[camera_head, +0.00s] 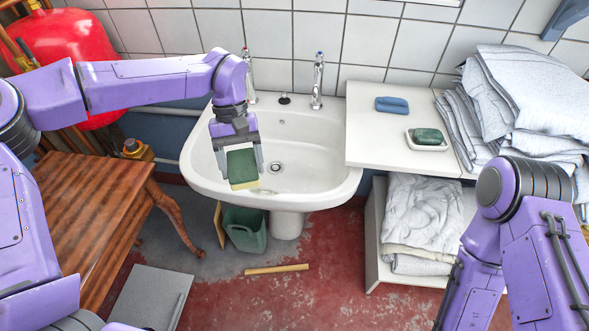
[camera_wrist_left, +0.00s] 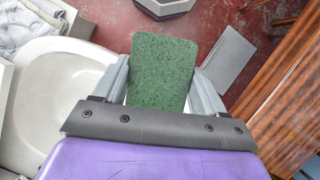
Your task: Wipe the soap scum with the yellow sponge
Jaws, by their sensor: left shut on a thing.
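My left gripper (camera_head: 239,165) is shut on the yellow sponge (camera_head: 242,167), which shows a green scouring face and a yellow lower edge. It holds the sponge over the front left part of the white sink (camera_head: 318,175). In the left wrist view the sponge's green face (camera_wrist_left: 162,72) sits between the two fingers. A faint yellowish patch (camera_head: 262,191) shows on the sink's front rim just right of the sponge; I cannot tell for certain that it is soap scum. My right arm is at the lower right, and its gripper is out of view.
A white counter (camera_head: 375,145) right of the sink holds a blue sponge (camera_head: 392,105) and a green soap bar in a dish (camera_head: 428,147). Two taps stand at the sink's back. A wooden table (camera_head: 90,205) is at left; a green bin (camera_head: 245,230) stands below.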

